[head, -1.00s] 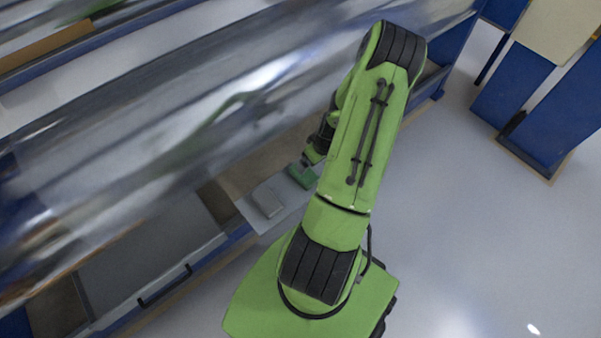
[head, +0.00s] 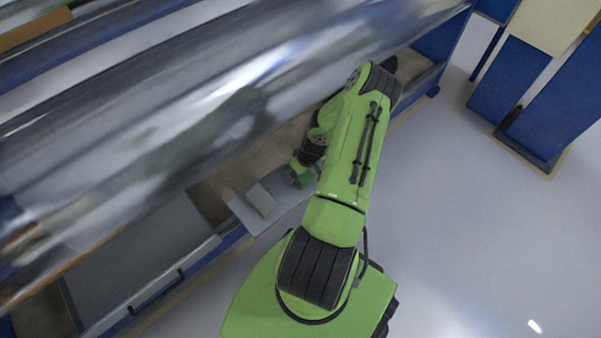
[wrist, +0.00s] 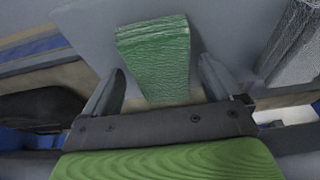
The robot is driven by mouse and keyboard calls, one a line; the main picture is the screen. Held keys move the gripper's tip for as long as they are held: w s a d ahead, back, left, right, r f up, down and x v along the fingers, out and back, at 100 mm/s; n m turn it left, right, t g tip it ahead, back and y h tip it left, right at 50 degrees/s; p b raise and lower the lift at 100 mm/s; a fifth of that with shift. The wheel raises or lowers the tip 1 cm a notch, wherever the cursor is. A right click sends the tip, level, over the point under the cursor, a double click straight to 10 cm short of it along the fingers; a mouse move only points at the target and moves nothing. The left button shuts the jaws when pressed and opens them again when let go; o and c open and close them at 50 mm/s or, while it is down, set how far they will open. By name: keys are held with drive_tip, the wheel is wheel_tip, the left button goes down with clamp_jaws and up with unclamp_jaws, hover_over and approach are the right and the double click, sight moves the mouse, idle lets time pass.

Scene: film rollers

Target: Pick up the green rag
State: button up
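The green rag (wrist: 155,48) is a folded, textured green block on a light grey surface in the wrist view. In the head view the green rag (head: 306,180) shows partly, beside the end of my arm. My gripper (wrist: 162,66) is open, with one finger on each side of the rag's near end in the picture. Gaps show between the rag and both fingers. In the head view my gripper (head: 297,168) is small and partly hidden by the arm. I cannot tell its exact height over the rag.
A grey folded rag (head: 261,200) lies left of the green one on the light grey plate (head: 240,212); it also shows at the right in the wrist view (wrist: 296,45). Large shiny rollers (head: 150,125) stretch above and behind.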

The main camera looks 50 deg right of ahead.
drive_tip(key=c, duration=0.9)
wheel_tip(320, 180, up, 10)
drive_tip(key=p, duration=0.3)
drive_tip(key=shift+r, duration=0.1)
drive_tip(key=o, duration=0.4)
drive_tip(key=c, duration=0.3)
drive_tip(key=shift+c, duration=0.2)
